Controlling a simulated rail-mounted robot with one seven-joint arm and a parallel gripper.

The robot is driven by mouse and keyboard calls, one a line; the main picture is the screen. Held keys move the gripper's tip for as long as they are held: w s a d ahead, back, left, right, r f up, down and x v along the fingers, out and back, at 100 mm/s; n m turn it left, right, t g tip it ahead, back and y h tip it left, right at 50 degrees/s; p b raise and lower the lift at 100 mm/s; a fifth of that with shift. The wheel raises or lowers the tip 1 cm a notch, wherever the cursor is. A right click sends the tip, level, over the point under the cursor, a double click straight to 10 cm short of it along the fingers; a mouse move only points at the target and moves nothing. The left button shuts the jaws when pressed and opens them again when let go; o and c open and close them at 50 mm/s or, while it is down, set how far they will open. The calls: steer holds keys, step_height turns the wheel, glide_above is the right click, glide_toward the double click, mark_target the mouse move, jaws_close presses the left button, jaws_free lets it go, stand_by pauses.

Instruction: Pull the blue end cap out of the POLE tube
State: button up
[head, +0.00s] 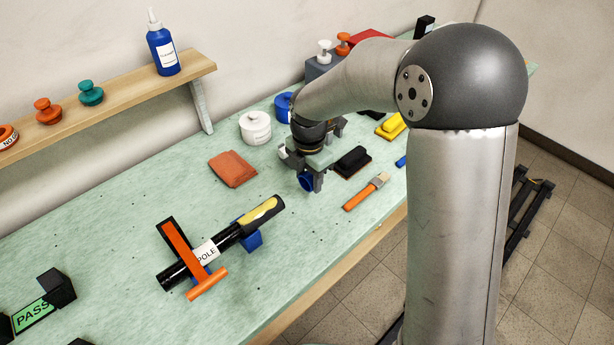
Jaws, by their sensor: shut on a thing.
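The black POLE tube (228,240), with a white label reading POLE, lies on the bench at the lower centre. An orange bar (181,246) crosses over it, and a blue block (251,240) shows under its right part. A yellow patch is on the tube's upper right end. My gripper (312,181) is to the upper right of the tube, apart from it, pointing down above the bench. It is shut on a small round blue piece that looks like the blue end cap (305,183). The fingers partly hide the cap.
A black brush-like block (352,161) and a paintbrush with an orange handle (366,191) lie right of my gripper. A folded red-brown cloth (232,169) and a white pot (256,127) are to its left. Bench between tube and gripper is clear.

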steer(key=shift+w+d+p, duration=0.35)
steer(key=shift+w+d, duration=0.7)
steer(key=shift+w, duration=0.05)
steer(key=shift+w, duration=0.1)
steer(key=shift+w+d+p, duration=0.35)
steer(key=shift+w+d, duration=0.65)
steer(key=shift+d, duration=0.1)
